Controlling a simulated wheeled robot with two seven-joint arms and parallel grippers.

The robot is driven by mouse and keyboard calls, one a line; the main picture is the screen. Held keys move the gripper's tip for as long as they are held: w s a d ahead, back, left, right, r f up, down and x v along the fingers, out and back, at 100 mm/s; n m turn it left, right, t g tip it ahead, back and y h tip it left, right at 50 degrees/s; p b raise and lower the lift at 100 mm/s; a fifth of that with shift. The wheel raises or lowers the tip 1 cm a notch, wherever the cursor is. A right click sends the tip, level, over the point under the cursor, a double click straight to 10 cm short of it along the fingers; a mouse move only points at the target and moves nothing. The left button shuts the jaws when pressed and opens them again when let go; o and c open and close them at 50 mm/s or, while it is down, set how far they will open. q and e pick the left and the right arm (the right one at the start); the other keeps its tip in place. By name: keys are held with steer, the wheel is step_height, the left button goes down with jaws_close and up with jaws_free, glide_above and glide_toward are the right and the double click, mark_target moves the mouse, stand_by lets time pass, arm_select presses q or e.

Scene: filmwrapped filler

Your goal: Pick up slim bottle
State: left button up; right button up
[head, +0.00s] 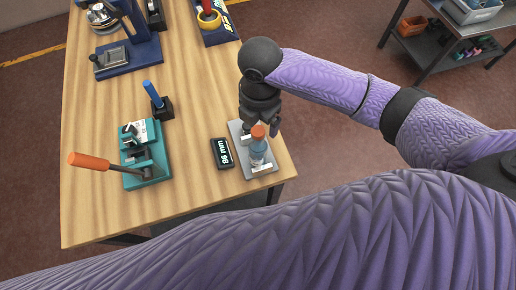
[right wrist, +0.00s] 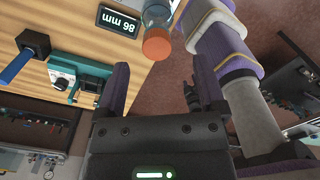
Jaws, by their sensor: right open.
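The slim bottle (head: 258,150) has a blue body and an orange cap and stands upright on a grey plate (head: 245,170) near the table's right front corner. In the right wrist view its orange cap (right wrist: 157,45) shows just ahead of the fingers, with the bluish body running up out of the frame. My right gripper (head: 262,130) is at the bottle's far side, close to the cap. In the right wrist view my right gripper (right wrist: 162,85) is open, with nothing between its fingers.
A display reading 86 mm (head: 221,153) lies left of the plate. Blue-based equipment (head: 128,55) stands at the back. A grey cart (head: 455,42) is at the far right.

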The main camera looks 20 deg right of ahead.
mark_target(258, 137)
step_height(258, 137, down, 8)
steer(key=shift+a+r+b, duration=0.15)
steer(key=shift+b, duration=0.2)
steer(key=shift+w, duration=0.1)
jaws_close()
